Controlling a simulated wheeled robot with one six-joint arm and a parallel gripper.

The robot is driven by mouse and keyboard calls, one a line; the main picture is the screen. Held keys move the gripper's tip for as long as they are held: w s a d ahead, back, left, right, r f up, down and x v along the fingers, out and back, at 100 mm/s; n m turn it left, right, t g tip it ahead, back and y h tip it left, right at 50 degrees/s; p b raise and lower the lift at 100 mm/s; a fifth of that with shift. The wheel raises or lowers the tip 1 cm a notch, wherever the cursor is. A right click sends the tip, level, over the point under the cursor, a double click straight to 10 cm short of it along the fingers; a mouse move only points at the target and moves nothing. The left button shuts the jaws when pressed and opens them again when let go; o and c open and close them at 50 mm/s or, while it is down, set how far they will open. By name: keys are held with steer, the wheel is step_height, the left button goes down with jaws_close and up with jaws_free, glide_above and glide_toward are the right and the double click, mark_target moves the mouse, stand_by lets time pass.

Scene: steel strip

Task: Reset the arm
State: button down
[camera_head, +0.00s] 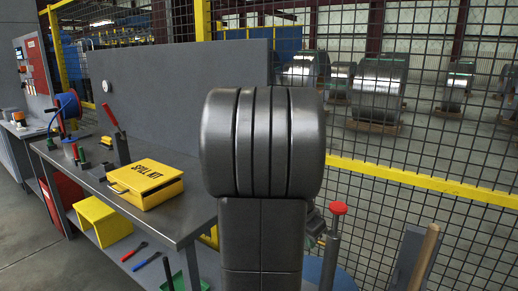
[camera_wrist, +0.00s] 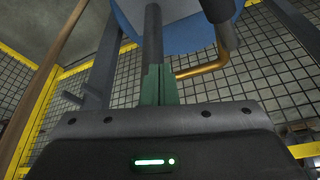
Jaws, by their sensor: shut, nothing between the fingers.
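My gripper (camera_wrist: 158,72) shows in the wrist view as two narrow green fingers side by side above its dark body. The fingers are together with nothing between them. In the head view my dark arm links fill the middle, and my gripper is not seen there. No separate task object is in view. A dark rod rises behind the fingers in the wrist view, with a blue rounded thing (camera_wrist: 180,35) and a bent brass pipe (camera_wrist: 207,68) beyond them. I cannot tell how far these are from the fingertips.
A steel bench (camera_head: 151,220) at left holds a yellow spill kit (camera_head: 146,181) and a red-handled tool (camera_head: 117,132). A mesh fence with a yellow rail (camera_head: 420,184) runs behind. A red-knobbed post (camera_head: 338,209) and a wooden handle (camera_head: 425,255) stand close to my arm's right.

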steer(key=shift+w+d+r+n+t+y+p, duration=0.1)
steer(key=shift+w+d+n+t+y+p, duration=0.2)
steer(key=shift+n+p, duration=0.35)
steer(key=shift+w+d+n+p, duration=0.1)
steer(key=shift+w+n+p, duration=0.3)
steer(key=shift+n+p, duration=0.2)
steer(key=shift+b, duration=0.3)
